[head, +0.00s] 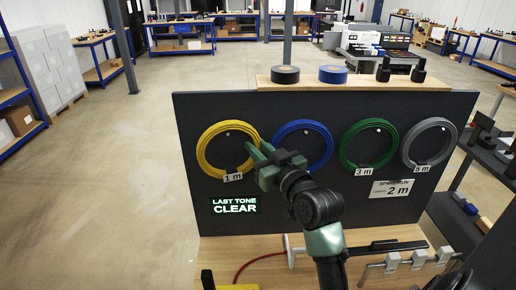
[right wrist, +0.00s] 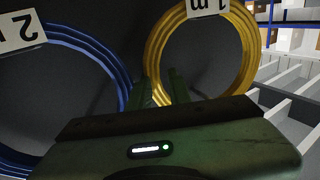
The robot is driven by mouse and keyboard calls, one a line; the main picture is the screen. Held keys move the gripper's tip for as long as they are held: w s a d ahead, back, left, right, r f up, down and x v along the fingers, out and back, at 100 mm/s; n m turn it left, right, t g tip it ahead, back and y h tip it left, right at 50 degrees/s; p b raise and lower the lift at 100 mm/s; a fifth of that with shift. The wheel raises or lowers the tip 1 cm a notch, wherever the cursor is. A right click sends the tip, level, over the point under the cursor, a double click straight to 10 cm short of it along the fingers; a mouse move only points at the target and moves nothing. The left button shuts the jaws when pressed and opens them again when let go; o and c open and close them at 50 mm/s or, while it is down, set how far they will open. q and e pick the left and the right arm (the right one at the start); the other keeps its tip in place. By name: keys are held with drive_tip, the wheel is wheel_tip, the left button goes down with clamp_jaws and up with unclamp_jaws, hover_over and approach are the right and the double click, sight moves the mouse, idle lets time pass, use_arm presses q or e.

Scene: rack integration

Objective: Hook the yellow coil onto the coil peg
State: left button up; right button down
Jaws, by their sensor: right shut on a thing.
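The yellow coil (head: 200,151) is a ring against the dark upright board, with the 1 m label at its lower edge. It also shows in the right wrist view (right wrist: 254,48). A small pale spot, perhaps the coil peg end (head: 227,131), shows just inside the ring's top; I cannot tell whether the coil rests on it. My right gripper (head: 256,152) is shut on the coil's right side. In the right wrist view its fingers (right wrist: 158,90) meet the yellow ring, and the grip point is partly hidden. My left gripper is not in view.
Blue (head: 330,146), green (head: 343,150) and grey (head: 405,150) coils hang to the right on the dark board (head: 290,205). Tape rolls (head: 285,75) stand on the ledge behind. A wooden bench (head: 375,265) with a red cable and metal clips lies below.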

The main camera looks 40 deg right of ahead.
drive_tip(key=shift+d+f, duration=0.1)
drive_tip(key=shift+f, duration=0.15)
idle(1.0)
drive_tip(key=c, duration=1.3)
unclamp_jaws()
drive_tip(key=shift+o, duration=0.5)
drive_tip(key=shift+r, duration=0.1)
